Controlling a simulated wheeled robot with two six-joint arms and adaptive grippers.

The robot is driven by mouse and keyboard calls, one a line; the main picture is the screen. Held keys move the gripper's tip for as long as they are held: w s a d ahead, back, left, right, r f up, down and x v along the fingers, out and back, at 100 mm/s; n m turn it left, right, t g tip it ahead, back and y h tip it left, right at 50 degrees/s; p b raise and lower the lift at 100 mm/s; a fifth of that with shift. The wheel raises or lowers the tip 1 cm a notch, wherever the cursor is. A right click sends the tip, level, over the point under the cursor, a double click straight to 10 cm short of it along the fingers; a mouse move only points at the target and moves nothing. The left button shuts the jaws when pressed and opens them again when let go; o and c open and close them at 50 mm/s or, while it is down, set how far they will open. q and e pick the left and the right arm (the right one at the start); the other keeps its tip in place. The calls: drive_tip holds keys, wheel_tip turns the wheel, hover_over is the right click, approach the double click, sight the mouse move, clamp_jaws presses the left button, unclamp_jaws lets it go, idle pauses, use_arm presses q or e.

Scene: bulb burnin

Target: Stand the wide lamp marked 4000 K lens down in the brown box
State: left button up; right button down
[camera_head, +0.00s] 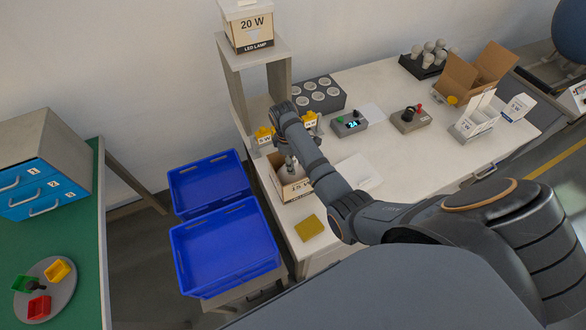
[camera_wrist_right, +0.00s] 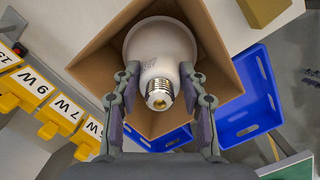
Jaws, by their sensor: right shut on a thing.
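The wide lamp (camera_wrist_right: 160,42) has a white round body and a metal screw base that points up toward the wrist camera. Its lens end faces down into the open brown box (camera_wrist_right: 215,40). My right gripper (camera_wrist_right: 159,74) is shut on the lamp, one finger on each side near the screw base. In the head view, the right gripper (camera_head: 289,158) is over the brown box (camera_head: 297,191), which stands near the table's left edge. The 4000 K mark cannot be read. Whether the lens touches the box floor is hidden. My left gripper is not in view.
Yellow wattage signs (camera_wrist_right: 40,88) stand close beside the box. A yellow pad (camera_head: 309,227) lies in front of it, and blue crates (camera_head: 225,250) are to its left. A grey holder (camera_head: 320,95) with round sockets and a tester (camera_head: 350,124) stand behind and right.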

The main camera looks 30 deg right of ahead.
drive_tip(key=shift+f, duration=0.35)
wheel_tip(320, 180, down, 3)
drive_tip(key=shift+r, duration=0.1)
drive_tip(key=shift+f, duration=0.35)
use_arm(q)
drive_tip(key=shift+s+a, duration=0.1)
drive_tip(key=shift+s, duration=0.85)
use_arm(e)
drive_tip(key=c, duration=0.7)
unclamp_jaws()
drive_tip(key=shift+f, duration=0.1)
drive_tip(key=shift+c, duration=0.2)
drive_tip(key=shift+r, duration=0.2)
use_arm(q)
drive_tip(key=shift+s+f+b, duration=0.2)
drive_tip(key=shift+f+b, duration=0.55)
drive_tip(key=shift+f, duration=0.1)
use_arm(e)
drive_tip(key=r, duration=0.8)
drive_tip(key=w+a+r, duration=0.1)
drive_tip(key=r, duration=0.2)
drive_tip(key=shift+a+r, duration=0.1)
drive_tip(key=shift+r, duration=0.3)
